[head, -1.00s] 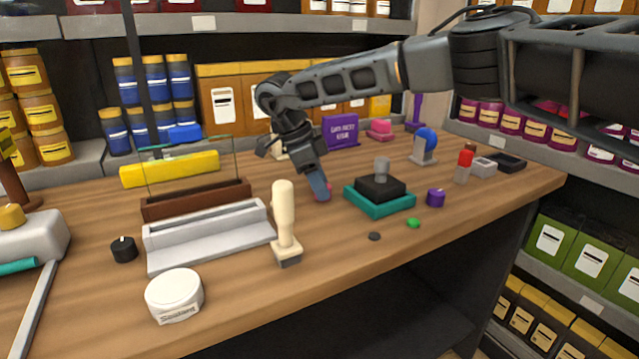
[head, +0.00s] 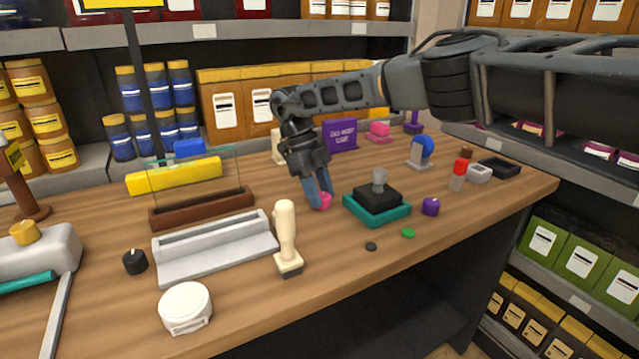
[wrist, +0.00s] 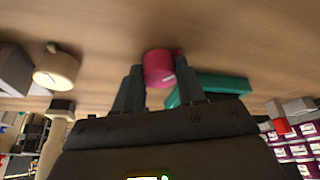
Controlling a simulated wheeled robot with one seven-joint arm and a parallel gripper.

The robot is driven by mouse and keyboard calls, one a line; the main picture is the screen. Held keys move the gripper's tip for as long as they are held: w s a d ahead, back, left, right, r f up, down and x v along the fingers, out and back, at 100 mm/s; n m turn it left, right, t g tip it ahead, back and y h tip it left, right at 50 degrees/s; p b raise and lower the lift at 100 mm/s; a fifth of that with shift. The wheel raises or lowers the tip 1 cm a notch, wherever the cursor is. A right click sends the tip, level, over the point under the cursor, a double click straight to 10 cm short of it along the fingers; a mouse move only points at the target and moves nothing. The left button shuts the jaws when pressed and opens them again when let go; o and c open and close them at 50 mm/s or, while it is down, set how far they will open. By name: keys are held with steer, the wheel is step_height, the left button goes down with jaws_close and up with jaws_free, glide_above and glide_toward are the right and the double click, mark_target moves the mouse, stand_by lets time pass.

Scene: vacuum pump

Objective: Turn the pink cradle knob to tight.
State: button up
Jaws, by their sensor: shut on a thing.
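The pink knob (head: 323,201) is a small pink cylinder on the wooden table, left of the teal base with the black block. My gripper (head: 317,195) reaches down to it from above, its blue-grey fingers at the knob. In the wrist view the pink knob (wrist: 159,68) sits between the two fingers of my gripper (wrist: 160,80), with a small pale mark on its side. My gripper is shut on the knob. I cannot read any tight marking, and the knob's underside is hidden.
The teal base (head: 376,215) is close on the right. A cream-handled stamp (head: 286,240) stands front left, beside a grey tray (head: 215,255). A purple knob (head: 431,206) and a green disc (head: 408,233) lie to the right.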

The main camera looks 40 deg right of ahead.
steer(key=m+p, duration=0.1)
steer(key=m, duration=0.1)
steer(key=m+y+p, duration=0.2)
steer(key=m+p, duration=0.1)
steer(key=shift+d+r+m, duration=0.2)
steer(key=shift+r+m, duration=0.1)
steer(key=m+t+y+p, duration=0.1)
steer(key=m+p, duration=0.2)
steer(key=shift+d, duration=0.1)
steer(key=shift+s+f+m+y+p, duration=0.15)
steer(key=shift+m+y+p, duration=0.15)
steer(key=shift+m+p, duration=0.35)
steer(key=shift+m, duration=0.25)
steer(key=o, duration=1.1)
steer(key=shift+f, duration=0.1)
steer(key=shift+c, duration=0.2)
steer(key=b+v, duration=0.2)
steer(key=v, duration=0.5)
steer(key=shift+d+r, duration=0.2)
steer(key=shift+r, duration=0.15)
